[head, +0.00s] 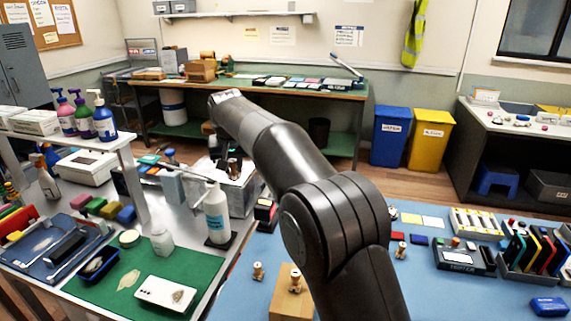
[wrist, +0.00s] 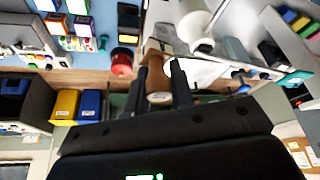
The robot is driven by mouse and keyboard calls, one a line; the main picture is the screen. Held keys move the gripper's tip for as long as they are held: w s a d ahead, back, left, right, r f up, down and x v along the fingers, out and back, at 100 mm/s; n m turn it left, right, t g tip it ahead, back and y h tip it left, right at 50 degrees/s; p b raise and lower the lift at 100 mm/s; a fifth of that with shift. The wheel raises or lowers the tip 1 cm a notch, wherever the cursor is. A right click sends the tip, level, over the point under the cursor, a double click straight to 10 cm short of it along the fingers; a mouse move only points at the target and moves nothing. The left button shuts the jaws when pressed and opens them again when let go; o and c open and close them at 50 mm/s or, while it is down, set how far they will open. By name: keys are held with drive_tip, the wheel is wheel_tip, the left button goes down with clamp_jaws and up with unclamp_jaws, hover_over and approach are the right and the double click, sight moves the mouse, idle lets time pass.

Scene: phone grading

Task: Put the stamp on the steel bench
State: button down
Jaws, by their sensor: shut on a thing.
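The steel bench (head: 215,243) stands at the left, with a green mat, bottles and trays on it. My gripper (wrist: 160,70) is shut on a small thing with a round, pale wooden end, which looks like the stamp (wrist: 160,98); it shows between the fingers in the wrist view. In the head view my gripper (head: 226,155) is largely hidden behind my arm, over the far end of the bench. The stamp's lower part is not clear. Two other wooden-handled stamps (head: 258,272) are at the front, one on a cardboard box (head: 288,300).
A raised shelf (head: 85,140) carries pump bottles. A blue table (head: 430,285) with phones and pads lies to the right. The green mat (head: 100,292) has some bare room between its items.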

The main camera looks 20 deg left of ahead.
drive_tip(key=s+a+f+n, duration=0.1)
drive_tip(key=s+a+n, duration=0.1)
drive_tip(key=s+a, duration=0.55)
drive_tip(key=s+a+f+n, duration=0.1)
drive_tip(key=s+a, duration=0.3)
drive_tip(key=a, duration=0.6)
drive_tip(key=shift+g+y, duration=0.3)
drive_tip(key=shift+y, duration=0.2)
drive_tip(key=shift+d+f, duration=0.15)
drive_tip(key=shift+f, duration=6.7)
drive_tip(key=shift+d+f, duration=0.1)
drive_tip(key=shift+f, duration=6.7)
drive_tip(key=shift+f, duration=0.3)
drive_tip(key=c, duration=1.2)
unclamp_jaws()
drive_tip(key=shift+o, duration=0.2)
drive_tip(key=v, duration=1)
drive_tip(key=shift+r, duration=0.35)
